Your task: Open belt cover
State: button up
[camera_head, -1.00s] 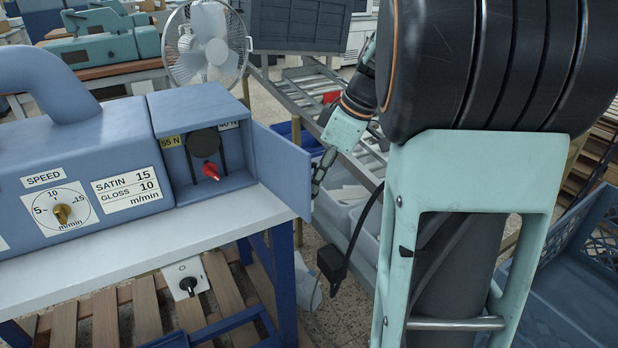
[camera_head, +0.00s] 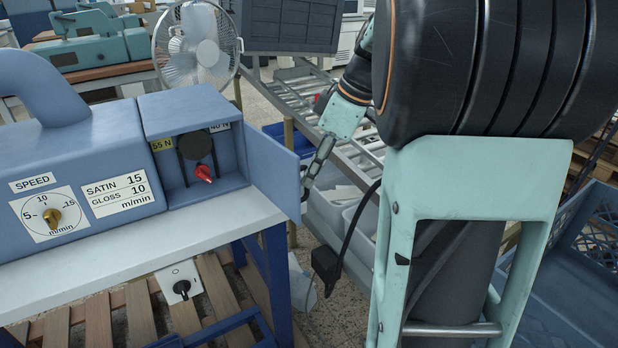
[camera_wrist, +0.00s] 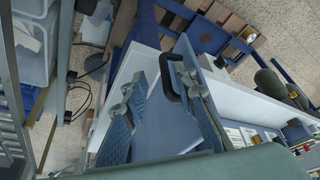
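The belt cover (camera_head: 272,168) is a flat blue panel hinged at the right side of the blue machine's box. It stands swung wide open, showing the box's inside with a red knob (camera_head: 204,173). Whether a finger touches the cover or handle is unclear.
The blue machine (camera_head: 80,160) with a speed dial (camera_head: 50,217) stands on a white-topped table (camera_head: 150,250). A fan (camera_head: 196,45) stands behind it. A sloped metal rack (camera_head: 345,150) lies beyond my gripper, and a blue crate (camera_head: 575,270) is at right.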

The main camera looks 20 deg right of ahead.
jog(key=v, duration=0.9)
